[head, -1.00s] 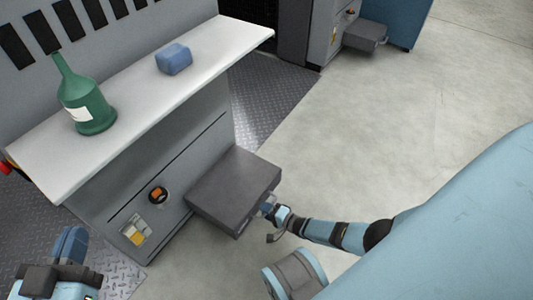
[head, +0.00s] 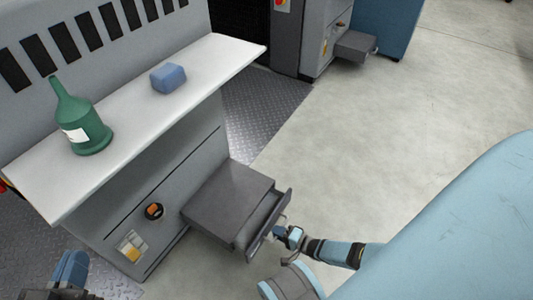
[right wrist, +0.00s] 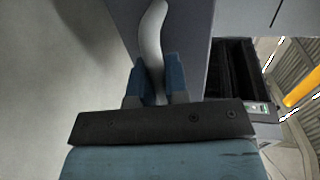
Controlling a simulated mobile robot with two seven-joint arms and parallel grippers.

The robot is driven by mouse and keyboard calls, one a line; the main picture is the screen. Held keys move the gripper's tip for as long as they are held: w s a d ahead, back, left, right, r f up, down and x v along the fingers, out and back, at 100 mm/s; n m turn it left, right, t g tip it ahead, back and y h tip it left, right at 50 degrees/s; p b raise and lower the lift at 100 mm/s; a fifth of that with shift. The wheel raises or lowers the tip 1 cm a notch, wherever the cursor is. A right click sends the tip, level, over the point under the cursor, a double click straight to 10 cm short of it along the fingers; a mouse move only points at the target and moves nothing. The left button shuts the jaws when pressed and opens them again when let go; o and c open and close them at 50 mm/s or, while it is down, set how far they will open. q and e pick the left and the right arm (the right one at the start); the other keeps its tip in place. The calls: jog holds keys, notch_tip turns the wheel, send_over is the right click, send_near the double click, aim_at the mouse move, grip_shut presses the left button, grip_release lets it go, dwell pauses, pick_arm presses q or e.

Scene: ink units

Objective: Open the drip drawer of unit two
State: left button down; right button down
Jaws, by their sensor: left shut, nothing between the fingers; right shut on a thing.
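The drip drawer (head: 272,219) is a dark grey front panel and tray that stands part-way out of a dark grey housing (head: 228,193) low on the grey unit. A gap shows between panel and housing. My right gripper (head: 279,232) is at the drawer's front. In the right wrist view my right gripper (right wrist: 156,85) has its blue fingers shut on the pale curved drawer handle (right wrist: 152,38). My left gripper (head: 72,268) is shut and empty at the lower left, apart from the unit. I cannot read any unit number.
A white shelf (head: 135,120) above the drawer carries a green bottle (head: 80,125) and a blue block (head: 168,78). Another unit with its own grey drawer (head: 356,44) stands at the back. The pale floor (head: 390,130) right of the unit is clear.

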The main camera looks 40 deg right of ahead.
pick_arm(q)
jog(key=shift+s+d+f+n+p, duration=0.2)
jog(key=shift+s+n+p, duration=0.1)
jog(key=shift+n, duration=0.1)
pick_arm(e)
jog(key=f+v, duration=0.1)
jog(key=v, duration=0.7)
jog(key=shift+s+f, duration=0.35)
jog(key=shift+s, duration=0.15)
jog(key=shift+d, duration=0.15)
jog(key=c, duration=1.1)
grip_release()
pick_arm(q)
jog(key=shift+r, duration=0.15)
jog(key=r+p, duration=0.1)
jog(key=r+n+p, duration=0.1)
jog(key=p, duration=0.1)
jog(key=shift+s+d, duration=0.2)
jog(key=shift+s, duration=0.2)
pick_arm(e)
jog(key=v, duration=1.3)
jog(key=shift+s+d, duration=0.25)
jog(key=shift+s, duration=0.05)
